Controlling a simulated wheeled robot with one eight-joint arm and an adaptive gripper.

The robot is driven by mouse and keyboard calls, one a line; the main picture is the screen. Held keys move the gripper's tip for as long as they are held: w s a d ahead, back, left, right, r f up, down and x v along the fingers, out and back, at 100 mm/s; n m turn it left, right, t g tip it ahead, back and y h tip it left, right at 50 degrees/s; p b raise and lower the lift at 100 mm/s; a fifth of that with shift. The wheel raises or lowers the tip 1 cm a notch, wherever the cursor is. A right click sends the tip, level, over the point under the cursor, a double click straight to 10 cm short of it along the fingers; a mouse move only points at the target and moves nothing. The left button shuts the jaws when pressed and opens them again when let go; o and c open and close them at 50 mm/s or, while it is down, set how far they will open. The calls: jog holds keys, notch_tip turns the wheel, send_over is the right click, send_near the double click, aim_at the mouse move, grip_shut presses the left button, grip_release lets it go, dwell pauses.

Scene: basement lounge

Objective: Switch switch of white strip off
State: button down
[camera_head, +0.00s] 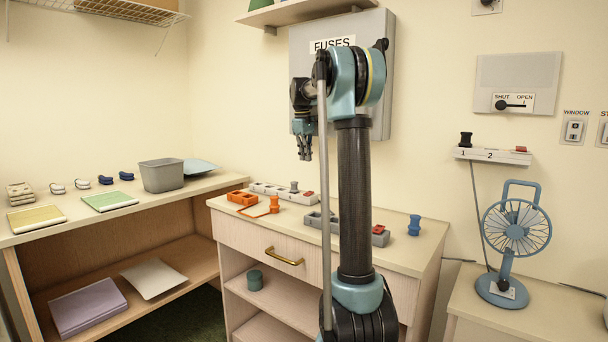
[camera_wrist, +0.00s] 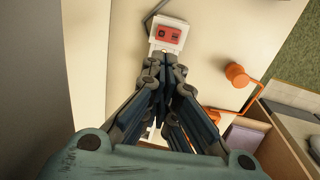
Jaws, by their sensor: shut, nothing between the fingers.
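The white strip (camera_head: 270,190) lies at the back of the drawer cabinet's top, with a red switch (camera_head: 308,196) at its right end and a dark plug standing in it. In the wrist view the strip's white end (camera_wrist: 157,47) and red switch (camera_wrist: 170,33) show just beyond my fingertips; my fingers hide much of the strip. My gripper (camera_head: 305,157) points down above the cabinet top, shut and empty; its fingers also show in the wrist view (camera_wrist: 166,62). Whether the fingertips touch the strip cannot be told from the wrist view; the head view shows them above it.
A grey strip (camera_head: 313,220) lies in front, partly behind my arm. An orange socket (camera_head: 242,198), an orange plug (camera_head: 274,204) with cord and a blue plug (camera_head: 414,225) are nearby. Another white strip (camera_head: 492,155), marked 1 and 2, is on the wall. A fuse box (camera_head: 300,50) hangs behind my arm.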

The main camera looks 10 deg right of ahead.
aim_at(308, 192)
jog(key=f, duration=0.8)
jog(key=w+d+f, duration=0.1)
jog(key=f, duration=0.4)
jog(key=shift+d+f, duration=0.1)
jog(key=shift+w+f, duration=0.1)
jog(key=shift+f, duration=0.15)
jog(key=shift+s+a+r, duration=0.15)
jog(key=shift+s+a, duration=0.35)
jog(key=shift+s, duration=0.05)
dwell(0.3)
notch_tip(308, 192, up, 12)
jog(key=a, duration=0.1)
jog(key=shift+s, duration=0.45)
